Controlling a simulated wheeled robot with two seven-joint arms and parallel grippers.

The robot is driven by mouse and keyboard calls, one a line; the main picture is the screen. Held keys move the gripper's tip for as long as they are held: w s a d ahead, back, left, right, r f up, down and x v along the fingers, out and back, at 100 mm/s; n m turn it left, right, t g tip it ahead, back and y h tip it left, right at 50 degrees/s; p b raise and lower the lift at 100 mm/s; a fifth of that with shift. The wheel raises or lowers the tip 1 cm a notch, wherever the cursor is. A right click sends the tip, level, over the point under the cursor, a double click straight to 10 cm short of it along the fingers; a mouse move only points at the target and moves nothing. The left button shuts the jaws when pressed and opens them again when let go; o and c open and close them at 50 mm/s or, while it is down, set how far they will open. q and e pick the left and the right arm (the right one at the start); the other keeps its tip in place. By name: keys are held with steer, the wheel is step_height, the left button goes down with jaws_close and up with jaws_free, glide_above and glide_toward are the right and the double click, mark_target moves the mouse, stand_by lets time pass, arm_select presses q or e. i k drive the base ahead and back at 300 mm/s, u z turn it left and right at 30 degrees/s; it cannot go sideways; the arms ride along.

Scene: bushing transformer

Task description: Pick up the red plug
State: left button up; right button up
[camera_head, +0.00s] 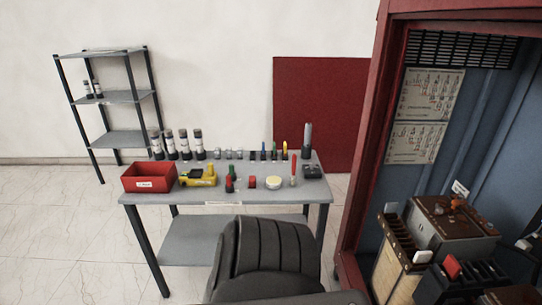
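Several small red things show, and I cannot tell for sure which is the red plug. A short red block (252,182) sits near the front middle of the grey table. A red-and-dark piece (229,184) stands to its left by a green-topped one. A thin red-handled upright tool (294,168) is to its right. In the cabinet at the right, a red piece (452,267) stands among dark parts. Neither of my grippers is in view.
The grey table (263,222) holds a red bin (149,177), a yellow tool (199,176), a pale round roll (274,183) and several cylinders at the back. The red cabinet frame (364,170) borders the right.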

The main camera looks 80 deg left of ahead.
mark_target(228, 177)
steer(key=u, duration=3.05)
steer(key=k, duration=0.55)
steer(key=z, duration=0.65)
steer(key=i, duration=1.4)
steer(key=z, duration=0.2)
